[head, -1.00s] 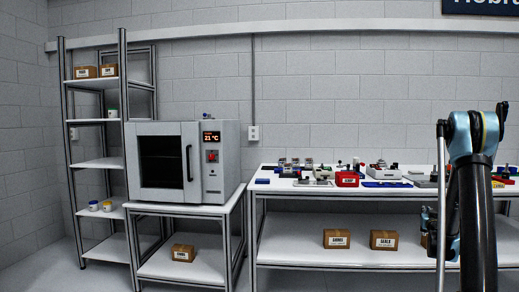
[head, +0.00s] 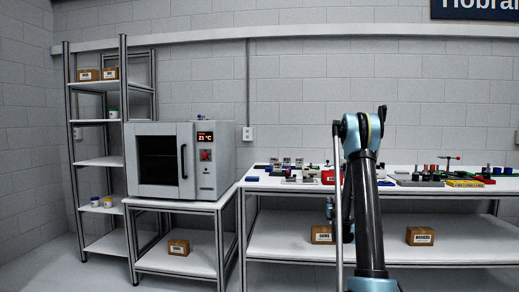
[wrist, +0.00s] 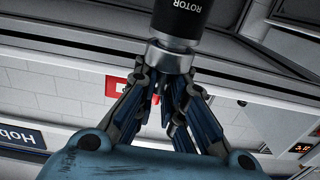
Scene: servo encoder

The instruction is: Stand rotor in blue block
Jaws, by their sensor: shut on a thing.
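The rotor (wrist: 180,22) is a black cylinder lettered ROTOR with a silver collar, at the top of the wrist view. My gripper (wrist: 172,76) is shut on it at its silver end, and the black body extends beyond the fingertips, partly out of frame. In the head view my arm stands in front of the bench; the rotor cannot be made out there. A small low blue piece (head: 251,179) lies at the bench's left end; I cannot tell whether it is the blue block. Some bench items are hidden behind my arm.
The white bench (head: 262,190) carries many small parts, including a red block (head: 328,177) and a yellow-and-red piece (head: 464,183). Cardboard boxes sit on its lower shelf. An oven (head: 180,160) on a stand and a shelf rack (head: 98,163) are at left.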

